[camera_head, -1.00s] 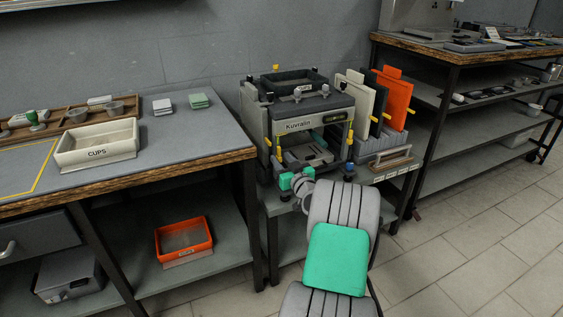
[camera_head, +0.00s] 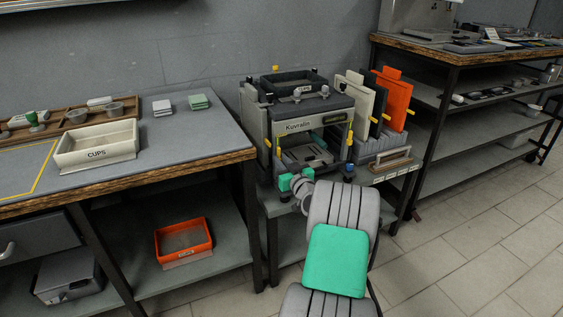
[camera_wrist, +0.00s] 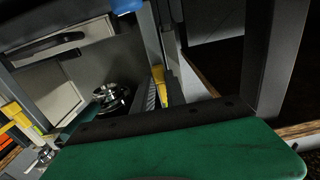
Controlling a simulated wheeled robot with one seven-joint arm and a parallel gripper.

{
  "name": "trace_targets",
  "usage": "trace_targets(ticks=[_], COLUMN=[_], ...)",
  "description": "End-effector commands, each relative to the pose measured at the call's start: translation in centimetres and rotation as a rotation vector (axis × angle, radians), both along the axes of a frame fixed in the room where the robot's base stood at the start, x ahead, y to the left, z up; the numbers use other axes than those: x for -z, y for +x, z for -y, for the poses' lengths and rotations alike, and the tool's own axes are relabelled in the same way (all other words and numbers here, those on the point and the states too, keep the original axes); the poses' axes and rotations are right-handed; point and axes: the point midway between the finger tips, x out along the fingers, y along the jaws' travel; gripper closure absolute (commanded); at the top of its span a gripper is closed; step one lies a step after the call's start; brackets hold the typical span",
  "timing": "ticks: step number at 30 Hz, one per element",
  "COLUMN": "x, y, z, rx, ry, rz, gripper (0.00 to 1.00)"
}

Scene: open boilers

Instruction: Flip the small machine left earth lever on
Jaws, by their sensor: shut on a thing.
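The small machine (camera_head: 293,126), grey and labelled Kuvralin, stands on a low table. A yellow lever (camera_head: 278,147) stands upright at its left front. My green-ended gripper (camera_head: 281,175) is at the machine's lower left front, just below that lever. In the wrist view, a green pad of my gripper fills the bottom, and a yellow bar (camera_wrist: 160,85) goes down behind its dark edge. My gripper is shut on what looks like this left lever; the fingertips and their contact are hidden. A shiny round metal part (camera_wrist: 113,97) shows beside the bar.
Orange, black and white upright panels (camera_head: 396,97) stand in a grey rack right of the machine. A wooden-edged table (camera_head: 200,165) with a white CUPS tray (camera_head: 97,160) is at the left. Shelves (camera_head: 480,125) stand at the right. The tiled floor at lower right is clear.

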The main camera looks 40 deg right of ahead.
Motion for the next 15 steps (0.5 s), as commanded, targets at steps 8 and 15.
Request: trace_targets(ticks=[8,15], x=[-0.03,-0.2], y=[0.08,0.25], z=[-0.27,-0.79], rx=[-0.001,-0.002], ry=[0.07,0.229], rz=[0.02,0.066], gripper=[1.0,1.0])
